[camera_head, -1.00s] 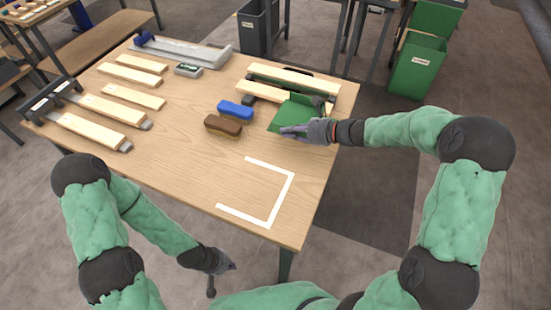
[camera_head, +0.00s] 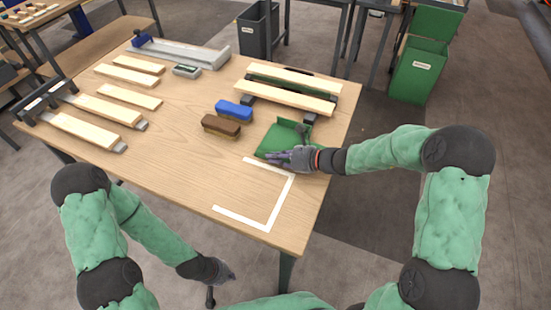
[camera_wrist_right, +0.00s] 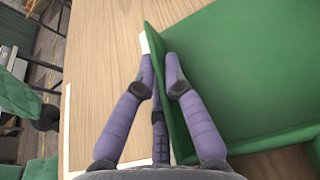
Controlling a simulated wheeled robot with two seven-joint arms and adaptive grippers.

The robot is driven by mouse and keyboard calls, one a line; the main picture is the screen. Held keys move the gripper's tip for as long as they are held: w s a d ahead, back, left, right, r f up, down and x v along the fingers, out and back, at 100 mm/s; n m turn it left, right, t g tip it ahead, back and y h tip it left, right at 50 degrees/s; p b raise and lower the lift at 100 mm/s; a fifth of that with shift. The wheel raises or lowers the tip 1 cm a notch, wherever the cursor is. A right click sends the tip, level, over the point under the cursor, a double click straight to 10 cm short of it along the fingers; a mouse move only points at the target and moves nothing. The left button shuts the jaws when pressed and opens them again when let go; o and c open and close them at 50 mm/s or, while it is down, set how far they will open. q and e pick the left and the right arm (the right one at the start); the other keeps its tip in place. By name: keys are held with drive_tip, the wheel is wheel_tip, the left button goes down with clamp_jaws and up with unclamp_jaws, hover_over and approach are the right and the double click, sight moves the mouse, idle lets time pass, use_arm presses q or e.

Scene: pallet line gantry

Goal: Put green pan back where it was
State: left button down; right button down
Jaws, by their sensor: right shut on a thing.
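The green pan (camera_head: 280,139) is a dustpan near the right edge of the wooden table, just beyond the white taped outline (camera_head: 270,211). My right gripper (camera_head: 289,159) is at the pan's near side. In the right wrist view, the fingers of my right gripper (camera_wrist_right: 163,75) are shut on the upright side wall of the green pan (camera_wrist_right: 240,75), one finger on each face. I cannot tell whether the pan touches the table. My left gripper (camera_head: 222,276) hangs low in front of the table, away from the pan; its opening is unclear.
A blue brush (camera_head: 234,111) and a brown brush (camera_head: 221,126) lie left of the pan. A stand with wooden bars (camera_head: 285,98) is behind it. Several wooden strips (camera_head: 108,109) lie at the left. The area inside the taped outline is clear.

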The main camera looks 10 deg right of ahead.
drive_tip(key=c, duration=1.6)
unclamp_jaws()
drive_tip(key=shift+d+r, duration=0.15)
drive_tip(key=shift+r, duration=0.05)
drive_tip(key=p+v, duration=0.3)
drive_tip(key=v, duration=0.7)
drive_tip(key=shift+s, duration=0.1)
drive_tip(key=shift+p+v, duration=0.3)
drive_tip(key=shift+v, duration=0.5)
drive_tip(key=shift+f, duration=0.1)
